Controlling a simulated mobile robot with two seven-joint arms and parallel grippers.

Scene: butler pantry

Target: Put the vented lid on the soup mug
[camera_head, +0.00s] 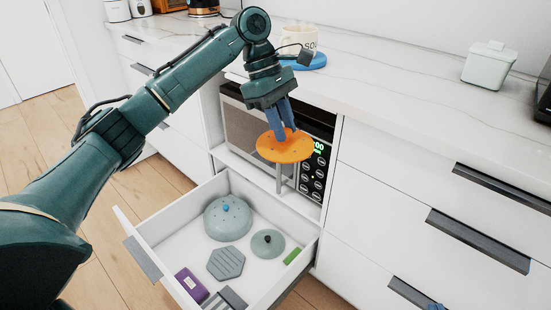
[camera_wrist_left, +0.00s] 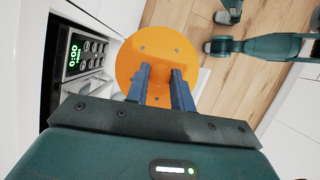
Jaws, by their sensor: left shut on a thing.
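The soup mug (camera_head: 294,40), cream with dark lettering, stands upright on a round blue trivet (camera_head: 318,62) on the counter. My left arm partly hides it. The vented lid is an orange disc (camera_head: 295,150) with small holes. My left gripper (camera_head: 284,131) is shut on the lid at its middle and holds it in the air in front of the microwave, above the open drawer and below the counter top. The orange lid also fills the upper middle of the left wrist view (camera_wrist_left: 160,35). Only a blue tip of my right gripper (camera_head: 435,306) shows at the bottom edge.
The open drawer (camera_head: 141,222) holds a large grey-green dome lid (camera_head: 228,222), a smaller round lid (camera_head: 268,244), a grey hexagonal mat (camera_head: 226,263) and a purple box (camera_head: 191,287). A pale lidded canister (camera_head: 489,67) stands on the right counter. The counter between mug and canister is clear.

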